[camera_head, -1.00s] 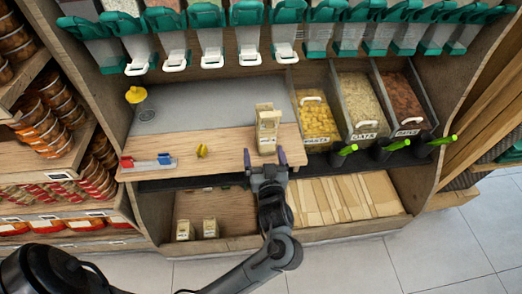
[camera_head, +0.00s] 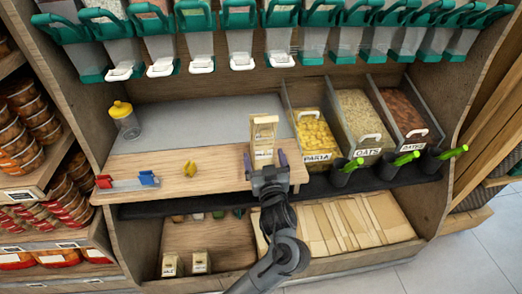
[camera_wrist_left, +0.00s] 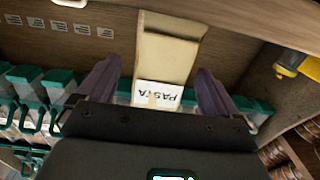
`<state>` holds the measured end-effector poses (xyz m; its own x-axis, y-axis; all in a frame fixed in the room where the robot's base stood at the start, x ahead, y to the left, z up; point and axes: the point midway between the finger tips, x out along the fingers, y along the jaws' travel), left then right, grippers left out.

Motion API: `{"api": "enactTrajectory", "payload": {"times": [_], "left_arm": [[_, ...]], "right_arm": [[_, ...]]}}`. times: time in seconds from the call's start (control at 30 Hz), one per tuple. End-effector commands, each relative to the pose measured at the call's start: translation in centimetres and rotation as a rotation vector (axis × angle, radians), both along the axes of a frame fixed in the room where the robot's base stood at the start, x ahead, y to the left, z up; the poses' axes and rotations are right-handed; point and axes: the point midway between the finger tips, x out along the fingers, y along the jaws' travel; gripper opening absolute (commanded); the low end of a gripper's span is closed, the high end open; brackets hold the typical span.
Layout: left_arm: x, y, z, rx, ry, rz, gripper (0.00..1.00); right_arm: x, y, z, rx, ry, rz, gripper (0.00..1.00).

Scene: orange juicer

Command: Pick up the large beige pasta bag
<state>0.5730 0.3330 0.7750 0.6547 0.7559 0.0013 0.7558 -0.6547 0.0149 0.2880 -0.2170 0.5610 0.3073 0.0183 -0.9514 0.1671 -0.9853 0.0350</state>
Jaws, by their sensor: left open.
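The large beige pasta bag (camera_head: 264,135) stands upright near the front edge of the wooden counter. It fills the upper middle of the left wrist view (camera_wrist_left: 168,50), with its white "PASTA" label toward the gripper. My left gripper (camera_head: 264,160) is open at the counter's front edge. Its purple fingers appear to either side of the bag's lower part. In the left wrist view the open fingers (camera_wrist_left: 156,72) have visible gaps to the bag, and I see no contact. My right gripper is in neither view.
Bins of pasta (camera_head: 315,135), oats (camera_head: 362,120) and dates (camera_head: 405,105) stand right of the bag. A yellow-lidded jar (camera_head: 125,120), a yellow object (camera_head: 190,169) and a red-blue device (camera_head: 125,182) are left. Two small beige bags (camera_head: 172,264) stand on the lower shelf.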

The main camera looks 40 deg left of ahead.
Motion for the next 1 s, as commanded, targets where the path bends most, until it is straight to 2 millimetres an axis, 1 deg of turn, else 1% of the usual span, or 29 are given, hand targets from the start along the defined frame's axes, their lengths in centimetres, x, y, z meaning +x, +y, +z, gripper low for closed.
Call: {"api": "enactTrajectory", "payload": {"times": [0.17, 0.3, 0.4, 0.57, 0.8, 0.83, 1.0], "left_arm": [[0.7, 0.9, -0.4, 0.002, -0.002, 0.001, 0.94], [1.8, 2.2, -0.6, 0.002, -0.003, 0.001, 0.94], [2.5, 3.1, -0.6, 0.001, -0.001, 0.001, 0.94], [3.2, 3.9, -0.4, 0.001, -0.001, -0.001, 0.94], [3.3, 4.0, -0.3, -0.001, 0.001, -0.001, 0.94], [3.3, 4.0, -0.3, -0.001, 0.001, -0.001, 0.92], [3.3, 4.0, -0.3, -0.001, 0.001, -0.001, 0.66]], "right_arm": [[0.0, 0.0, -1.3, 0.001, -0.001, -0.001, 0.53], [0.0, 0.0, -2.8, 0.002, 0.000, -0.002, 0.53], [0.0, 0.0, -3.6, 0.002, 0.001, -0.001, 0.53], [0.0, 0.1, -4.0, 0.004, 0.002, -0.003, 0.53], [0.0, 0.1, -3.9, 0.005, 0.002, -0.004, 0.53], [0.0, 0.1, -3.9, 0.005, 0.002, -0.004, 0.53], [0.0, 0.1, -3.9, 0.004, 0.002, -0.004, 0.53]]}}
